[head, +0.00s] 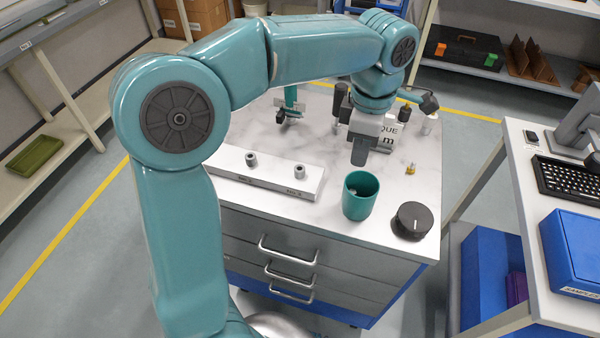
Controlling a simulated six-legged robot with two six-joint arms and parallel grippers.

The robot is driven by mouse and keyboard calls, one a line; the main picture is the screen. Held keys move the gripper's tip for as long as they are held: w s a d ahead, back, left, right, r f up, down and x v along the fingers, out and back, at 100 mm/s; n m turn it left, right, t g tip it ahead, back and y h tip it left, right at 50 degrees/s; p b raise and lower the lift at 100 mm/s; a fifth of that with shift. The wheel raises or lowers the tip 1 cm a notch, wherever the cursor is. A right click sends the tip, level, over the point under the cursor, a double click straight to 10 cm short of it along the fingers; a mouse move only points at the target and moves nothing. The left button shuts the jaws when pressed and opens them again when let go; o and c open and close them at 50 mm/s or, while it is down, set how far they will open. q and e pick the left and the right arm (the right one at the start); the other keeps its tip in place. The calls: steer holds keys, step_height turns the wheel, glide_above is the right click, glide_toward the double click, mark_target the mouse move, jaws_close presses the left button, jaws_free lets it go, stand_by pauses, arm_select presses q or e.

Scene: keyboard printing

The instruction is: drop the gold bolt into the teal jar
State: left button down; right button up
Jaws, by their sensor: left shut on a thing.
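The teal jar (351,205) stands open and upright near the front of the marble-topped cabinet, with something small and pale inside. My left gripper (359,159) points down just behind the jar, above the worktop. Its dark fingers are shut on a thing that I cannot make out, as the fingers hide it. A small gold piece, which looks like the gold bolt (410,169), stands on the worktop to the right of the gripper, apart from it. My right gripper is not in view.
A pale block with two grey cylinders (265,173) lies left of the jar. A round black knob-like thing (412,220) sits to the jar's right. The right of the worktop is mostly clear.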

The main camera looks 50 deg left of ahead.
arm_select(q)
steer(key=shift+w+f, duration=0.1)
steer(key=c, duration=1)
jaws_free()
step_height(320, 180, up, 16)
steer(key=p, duration=0.4)
steer(key=shift+r, duration=0.2)
